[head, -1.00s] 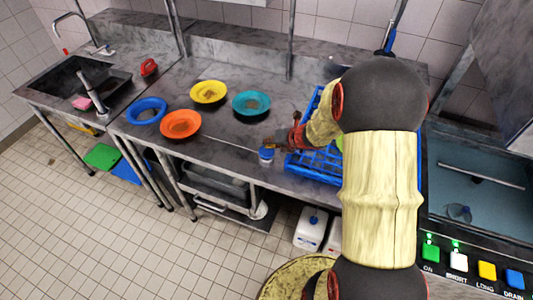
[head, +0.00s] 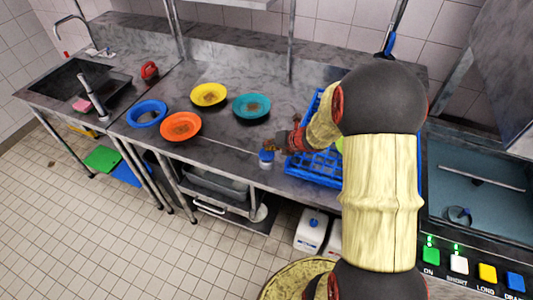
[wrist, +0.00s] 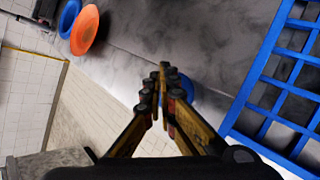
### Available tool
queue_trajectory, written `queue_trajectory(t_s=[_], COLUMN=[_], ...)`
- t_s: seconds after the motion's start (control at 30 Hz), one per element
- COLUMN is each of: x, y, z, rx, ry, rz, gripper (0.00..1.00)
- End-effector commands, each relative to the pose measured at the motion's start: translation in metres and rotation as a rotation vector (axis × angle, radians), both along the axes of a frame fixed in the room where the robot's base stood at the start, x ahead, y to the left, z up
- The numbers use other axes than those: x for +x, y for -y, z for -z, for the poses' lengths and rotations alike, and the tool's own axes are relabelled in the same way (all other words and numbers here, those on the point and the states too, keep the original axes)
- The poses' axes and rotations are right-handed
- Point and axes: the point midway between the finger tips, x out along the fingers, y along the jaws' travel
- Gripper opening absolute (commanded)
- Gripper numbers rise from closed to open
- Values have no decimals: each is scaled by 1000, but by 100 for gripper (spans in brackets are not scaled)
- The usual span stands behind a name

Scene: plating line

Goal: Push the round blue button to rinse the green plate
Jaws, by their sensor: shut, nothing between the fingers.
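The round blue button (head: 266,156) sits on a pale base at the front edge of the steel counter, left of the blue rack. My gripper (head: 270,147) is shut and empty, with its fingertips right above the button. In the wrist view the button (wrist: 187,86) shows behind the closed fingertips (wrist: 164,72), which partly cover it. I cannot tell whether they touch it. A small yellow-green patch (head: 340,144), perhaps the green plate, shows at the blue rack; my arm hides the rest.
The blue rack (head: 310,166) is close on the right. Blue, orange (head: 181,126), yellow (head: 209,94) and teal (head: 252,107) plates stand on the counter to the left. A panel of square buttons (head: 458,264) is at the far right.

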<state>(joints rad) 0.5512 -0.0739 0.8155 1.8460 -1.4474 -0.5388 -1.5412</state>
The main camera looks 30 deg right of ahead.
Motion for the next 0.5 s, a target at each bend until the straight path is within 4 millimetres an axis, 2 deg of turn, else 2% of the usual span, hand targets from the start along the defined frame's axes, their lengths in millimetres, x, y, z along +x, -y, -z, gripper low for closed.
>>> queue_trajectory(t_s=[0.5], x=[0], y=[0], z=[9], rx=[0], ry=[0], rz=[0], gripper=[0])
